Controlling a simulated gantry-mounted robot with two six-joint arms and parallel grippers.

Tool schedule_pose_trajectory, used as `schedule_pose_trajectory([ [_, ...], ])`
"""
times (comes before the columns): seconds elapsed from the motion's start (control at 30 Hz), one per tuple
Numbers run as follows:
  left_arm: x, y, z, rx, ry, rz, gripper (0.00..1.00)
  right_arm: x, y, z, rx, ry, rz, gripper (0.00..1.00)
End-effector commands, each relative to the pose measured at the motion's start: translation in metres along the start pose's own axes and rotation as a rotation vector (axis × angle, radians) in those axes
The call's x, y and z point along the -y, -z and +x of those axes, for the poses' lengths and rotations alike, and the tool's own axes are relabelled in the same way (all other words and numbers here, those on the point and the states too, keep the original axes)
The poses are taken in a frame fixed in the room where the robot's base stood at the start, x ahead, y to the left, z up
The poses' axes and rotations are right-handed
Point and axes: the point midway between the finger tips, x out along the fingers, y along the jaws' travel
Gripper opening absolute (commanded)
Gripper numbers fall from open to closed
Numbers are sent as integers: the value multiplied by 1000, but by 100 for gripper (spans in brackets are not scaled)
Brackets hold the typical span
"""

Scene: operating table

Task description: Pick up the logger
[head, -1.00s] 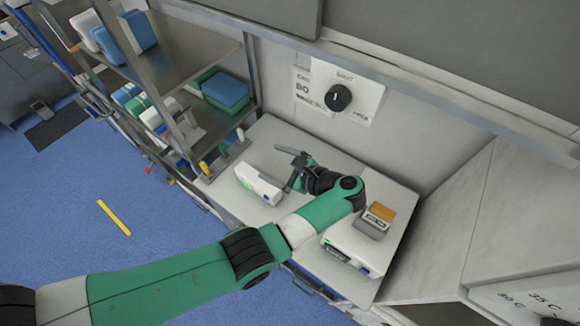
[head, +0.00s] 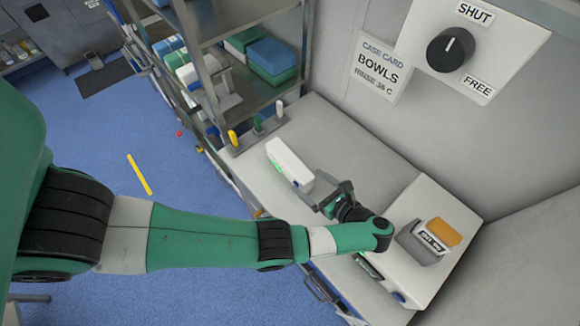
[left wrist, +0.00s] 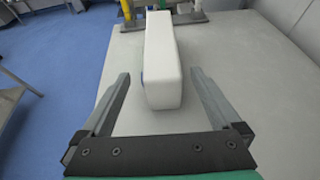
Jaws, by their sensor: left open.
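A long white box (head: 290,163) with a green-lit patch on its side lies on the pale worktop (head: 338,135). A small grey box with an orange top (head: 425,245) and a label sits on a larger white unit at the right. I cannot tell by name which one is the logger. My left gripper (head: 325,193) is open and empty at the near right end of the long white box. In the left wrist view that box (left wrist: 163,60) lies ahead, lined up between the spread fingers (left wrist: 161,78). My right gripper is not in view.
The larger white unit (head: 415,285) stands right of my left wrist. A metal shelf rack (head: 235,20) with blue and green packs (head: 270,60) rises behind left. Coloured pegs (head: 256,124) stand beyond the long box. A wall dial (head: 450,50) is above. Worktop behind the box is clear.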

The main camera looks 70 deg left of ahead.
Motion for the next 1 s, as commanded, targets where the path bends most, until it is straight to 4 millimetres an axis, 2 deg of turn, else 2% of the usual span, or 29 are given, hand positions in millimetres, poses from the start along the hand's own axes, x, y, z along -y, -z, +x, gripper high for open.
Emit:
schedule_pose_trajectory([
  [0.03, -1, 5, 12, -1, -3, -3, 98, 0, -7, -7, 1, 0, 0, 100],
  [0.1, 0, 6, 22, -1, -2, -4, 98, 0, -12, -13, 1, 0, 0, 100],
  [0.47, 0, 2, 37, 0, -1, -2, 98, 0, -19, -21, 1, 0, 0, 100],
  [0.7, 2, 0, 69, -1, -3, -6, 98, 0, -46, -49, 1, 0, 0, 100],
  [0.8, 2, -3, 82, -1, -3, -2, 98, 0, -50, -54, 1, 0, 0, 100],
  [1.0, 2, -8, 83, 0, 0, 0, 98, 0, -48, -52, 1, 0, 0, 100],
])
